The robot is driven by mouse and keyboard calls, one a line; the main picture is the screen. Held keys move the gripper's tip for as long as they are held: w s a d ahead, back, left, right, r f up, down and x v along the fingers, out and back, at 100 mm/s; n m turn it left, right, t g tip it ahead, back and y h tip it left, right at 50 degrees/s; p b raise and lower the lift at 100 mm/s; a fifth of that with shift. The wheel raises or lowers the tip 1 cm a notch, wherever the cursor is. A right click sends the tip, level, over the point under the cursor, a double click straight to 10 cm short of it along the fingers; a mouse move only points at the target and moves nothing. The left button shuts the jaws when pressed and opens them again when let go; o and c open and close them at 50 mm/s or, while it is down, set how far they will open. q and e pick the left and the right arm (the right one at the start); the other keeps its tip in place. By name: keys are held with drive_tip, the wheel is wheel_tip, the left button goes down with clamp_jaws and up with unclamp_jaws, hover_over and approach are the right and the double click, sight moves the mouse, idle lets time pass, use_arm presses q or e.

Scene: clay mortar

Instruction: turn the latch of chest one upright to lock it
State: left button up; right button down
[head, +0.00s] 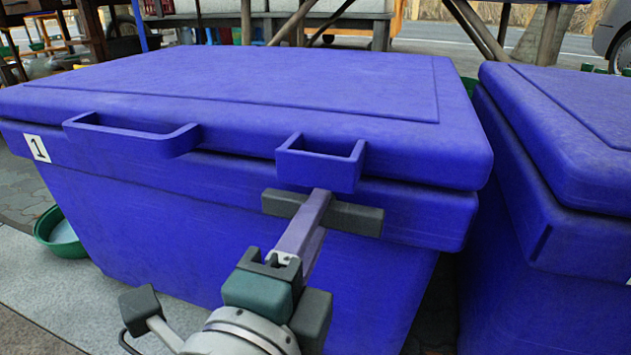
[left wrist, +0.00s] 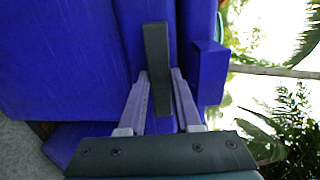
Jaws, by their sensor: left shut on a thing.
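Chest one (head: 200,220) is a large blue chest with a white "1" label, and its lid (head: 250,85) is down. Its latch (head: 357,219) is a dark grey bar on the front, lying roughly level across the chest, below a blue U-shaped bracket (head: 320,170) on the lid edge. My left gripper (head: 316,207) is shut on the latch near its middle and hides that part in the head view. In the left wrist view the latch (left wrist: 155,50) runs between the two fingers, with the bracket (left wrist: 209,72) to its right. My right gripper is not in view.
A blue handle (head: 130,135) juts from the lid to the left of the bracket. A second blue chest (head: 560,210) stands close on the right, with a narrow gap between. A green bowl (head: 60,235) sits on the ground at the left.

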use_arm(q)
clamp_jaws()
drive_tip(key=n+p, duration=0.6)
drive_tip(key=n, duration=1.1)
drive_tip(key=shift+n, duration=0.4)
idle(0.5)
